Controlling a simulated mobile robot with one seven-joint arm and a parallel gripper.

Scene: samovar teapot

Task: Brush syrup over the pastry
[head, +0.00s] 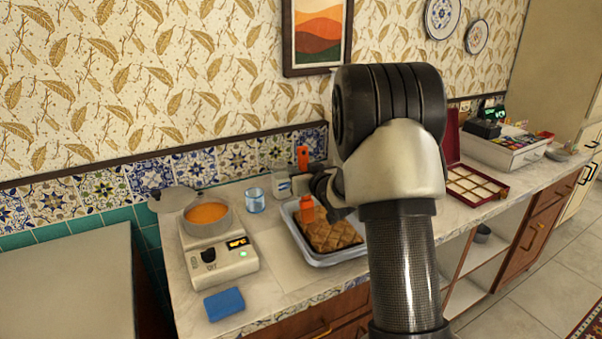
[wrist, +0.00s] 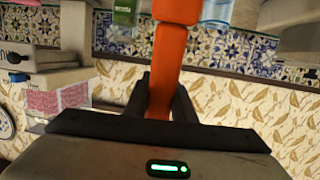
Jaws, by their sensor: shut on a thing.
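My gripper (head: 320,184) is shut on an orange brush (head: 306,208). In the wrist view, the brush's orange handle (wrist: 172,45) runs between the dark fingers (wrist: 160,98). The brush stands roughly upright, its lower end over the far left part of the brown, scored pastry (head: 335,236). I cannot tell whether it touches. The pastry lies in a metal tray (head: 318,262); my arm hides its right side. A pot (head: 222,226) of orange syrup (head: 207,213) sits on a white appliance (head: 232,265) with a lit display, left of the tray.
A blue glass (head: 255,201) and a small jar (head: 282,186) stand behind, between pot and tray. A lid (head: 176,199) lies behind the pot. A blue sponge (head: 224,304) is at the front edge. A red compartment box (head: 472,190) lies to the right.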

